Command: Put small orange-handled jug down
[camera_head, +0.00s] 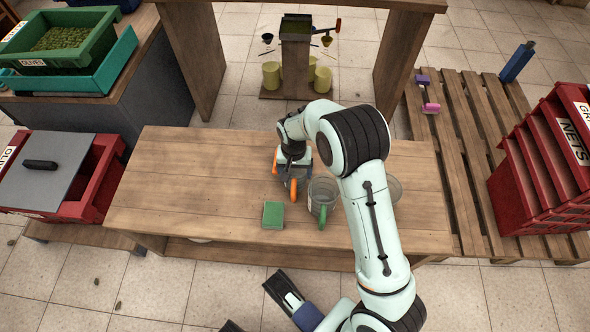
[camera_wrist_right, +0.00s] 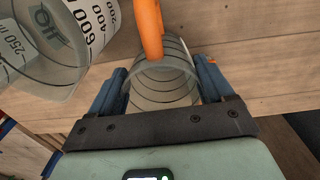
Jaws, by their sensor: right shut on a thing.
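The small orange-handled jug, clear with dark ring marks, shows in the right wrist view (camera_wrist_right: 165,88) between the blue fingers of my right gripper (camera_wrist_right: 165,85). Its orange handle (camera_head: 294,190) points toward the front of the bench in the head view, where the gripper hides most of the jug. My right gripper (camera_head: 288,172) is shut on the jug over the middle of the wooden bench (camera_head: 190,180). I cannot tell whether the jug's base touches the wood.
A larger clear jug with a green handle (camera_head: 322,198) stands close to the right of the held jug. A green block (camera_head: 273,215) lies in front, to the left. Another clear vessel (camera_head: 394,190) is partly behind my arm. The bench's left half is clear.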

